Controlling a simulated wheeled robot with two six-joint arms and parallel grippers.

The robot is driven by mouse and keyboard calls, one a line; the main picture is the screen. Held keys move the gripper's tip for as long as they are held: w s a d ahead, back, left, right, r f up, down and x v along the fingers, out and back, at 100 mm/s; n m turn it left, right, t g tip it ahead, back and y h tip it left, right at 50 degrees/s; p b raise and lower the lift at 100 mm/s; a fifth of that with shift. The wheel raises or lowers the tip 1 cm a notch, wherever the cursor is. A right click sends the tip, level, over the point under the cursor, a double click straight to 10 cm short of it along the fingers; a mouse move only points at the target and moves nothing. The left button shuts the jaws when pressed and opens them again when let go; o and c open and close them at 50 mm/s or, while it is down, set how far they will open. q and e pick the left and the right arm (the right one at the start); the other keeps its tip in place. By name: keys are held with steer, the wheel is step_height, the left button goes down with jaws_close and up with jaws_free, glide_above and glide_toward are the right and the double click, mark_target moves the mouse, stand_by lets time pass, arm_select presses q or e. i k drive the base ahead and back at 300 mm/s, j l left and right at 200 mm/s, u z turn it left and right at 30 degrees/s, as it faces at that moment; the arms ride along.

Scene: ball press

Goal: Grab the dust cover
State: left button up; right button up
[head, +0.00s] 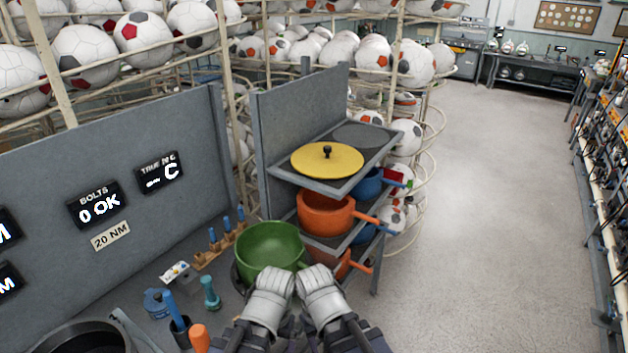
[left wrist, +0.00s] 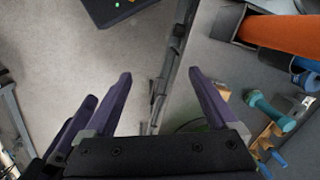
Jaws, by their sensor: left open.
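A round yellow cover with a black knob (head: 327,160), the only thing I see that looks like the dust cover, lies flat on the top shelf of a grey rack. It is not in the left wrist view. My left gripper (left wrist: 160,73) is open and empty, its purple fingers apart near the bench edge. In the head view, my two pale arm ends sit side by side at the bottom centre, in front of the green pan (head: 268,247) and well short of the yellow cover. My right gripper's fingers cannot be made out clearly.
The rack's lower shelves hold an orange pot (head: 325,212) and blue pots (head: 368,184). A grey panel stands left of the yellow cover. A teal bolt-like piece (head: 209,292) and an orange handle (head: 199,338) stand on the bench. Open floor (head: 480,210) lies to the right.

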mark_target(321, 160)
steer(key=i+l, duration=0.15)
steer(key=l, duration=0.25)
steer(key=i+l, duration=0.2)
steer(key=l, duration=0.15)
steer(key=i+l, duration=0.15)
steer(key=l, duration=0.25)
steer(key=i+l, duration=0.2)
steer(key=l, duration=0.15)
steer(key=i+l, duration=0.15)
steer(key=l, duration=0.25)
